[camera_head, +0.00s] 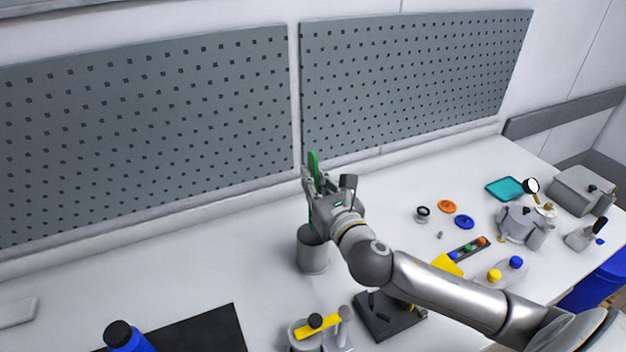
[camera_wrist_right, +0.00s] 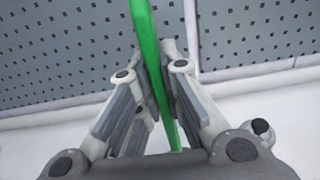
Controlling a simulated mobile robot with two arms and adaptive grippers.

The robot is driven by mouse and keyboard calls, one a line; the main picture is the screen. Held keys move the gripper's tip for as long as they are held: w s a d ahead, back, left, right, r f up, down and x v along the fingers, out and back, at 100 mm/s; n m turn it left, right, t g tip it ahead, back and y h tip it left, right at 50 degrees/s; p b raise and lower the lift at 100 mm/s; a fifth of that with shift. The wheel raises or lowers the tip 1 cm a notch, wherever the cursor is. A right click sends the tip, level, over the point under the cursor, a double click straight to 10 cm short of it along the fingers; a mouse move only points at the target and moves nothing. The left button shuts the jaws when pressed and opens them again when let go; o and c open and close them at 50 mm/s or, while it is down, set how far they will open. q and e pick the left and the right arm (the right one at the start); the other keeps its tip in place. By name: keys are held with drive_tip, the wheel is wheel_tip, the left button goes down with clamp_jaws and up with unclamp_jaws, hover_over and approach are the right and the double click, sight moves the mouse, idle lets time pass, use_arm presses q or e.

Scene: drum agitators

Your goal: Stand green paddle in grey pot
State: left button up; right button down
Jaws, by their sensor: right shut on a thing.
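My right gripper (camera_head: 318,187) is shut on the green paddle (camera_head: 313,162) above the bench. In the right wrist view the green paddle (camera_wrist_right: 150,60) runs between the fingers of the right gripper (camera_wrist_right: 160,85), slightly tilted, its upper end out of frame. The grey pot (camera_head: 312,255) stands on the bench just below the gripper. The paddle's lower part shows beside the gripper, over the pot's mouth. The gripper partly hides the pot's rim, so I cannot tell whether the paddle's lower end is inside. My left gripper is not in view.
A grey pegboard (camera_head: 410,75) stands behind the bench. A device with a yellow bar (camera_head: 316,327) and a blue bottle (camera_head: 130,340) are in front. Coloured lids, a teal tray (camera_head: 505,189) and grey equipment (camera_head: 520,225) lie to the right. The bench left of the pot is mostly clear.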

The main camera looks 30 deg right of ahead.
drive_tip(key=shift+f+b, duration=2.4)
drive_tip(key=shift+f, duration=1.4)
drive_tip(key=c, duration=1.5)
unclamp_jaws()
drive_tip(key=shift+s, duration=0.1)
drive_tip(key=s, duration=1.2)
drive_tip(key=shift+a, duration=0.4)
drive_tip(key=shift+w, duration=0.1)
